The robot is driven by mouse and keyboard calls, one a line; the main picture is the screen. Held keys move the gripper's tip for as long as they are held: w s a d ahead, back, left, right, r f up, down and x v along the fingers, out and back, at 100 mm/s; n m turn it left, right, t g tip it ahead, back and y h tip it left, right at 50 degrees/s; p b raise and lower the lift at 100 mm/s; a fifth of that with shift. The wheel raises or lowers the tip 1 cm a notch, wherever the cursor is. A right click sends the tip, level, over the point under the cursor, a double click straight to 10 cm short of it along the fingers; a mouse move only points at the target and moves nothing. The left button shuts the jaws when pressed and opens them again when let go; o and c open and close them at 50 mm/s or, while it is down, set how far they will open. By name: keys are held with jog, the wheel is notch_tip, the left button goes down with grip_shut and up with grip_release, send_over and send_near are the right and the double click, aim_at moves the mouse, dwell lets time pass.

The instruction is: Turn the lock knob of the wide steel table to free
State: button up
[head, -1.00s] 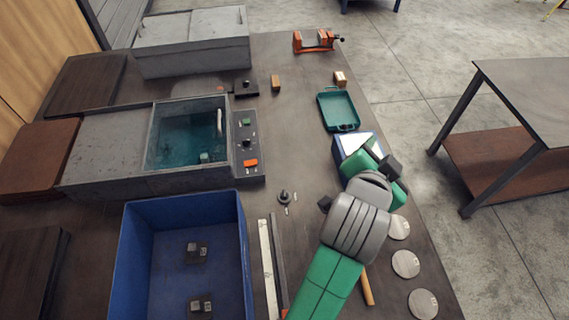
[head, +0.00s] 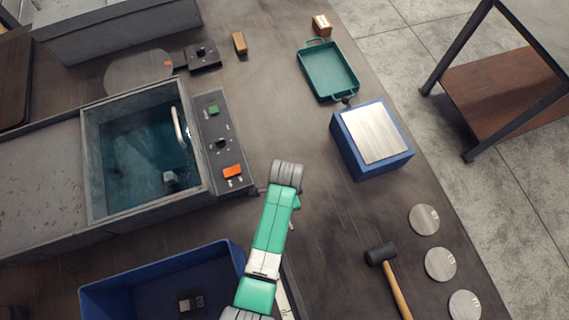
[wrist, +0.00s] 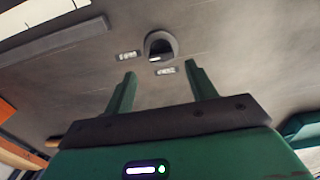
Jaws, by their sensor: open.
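The lock knob (wrist: 160,45) is a round dark knob on the wide steel table (head: 330,225). It shows in the wrist view, with one small label plate to its left and one below it. A pale mark shows on its lower side; I cannot read the labels. My gripper (wrist: 161,72) is open and empty, its two green fingers pointing toward the knob. The knob appears beyond the fingertips, between their lines, with no contact visible. In the head view my arm hides the knob and the fingers.
A sink with a control panel (head: 222,150) stands left of my arm. A blue bin (head: 120,295) is at lower left. A blue block with a steel top (head: 372,135), a green tray (head: 328,70), a mallet (head: 385,265) and steel discs (head: 424,220) lie right.

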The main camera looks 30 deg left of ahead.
notch_tip(320, 180, down, 5)
jog(key=shift+w+r+b, duration=0.1)
jog(key=shift+b, duration=0.4)
jog(key=shift+a, duration=0.1)
jog(key=c, duration=1)
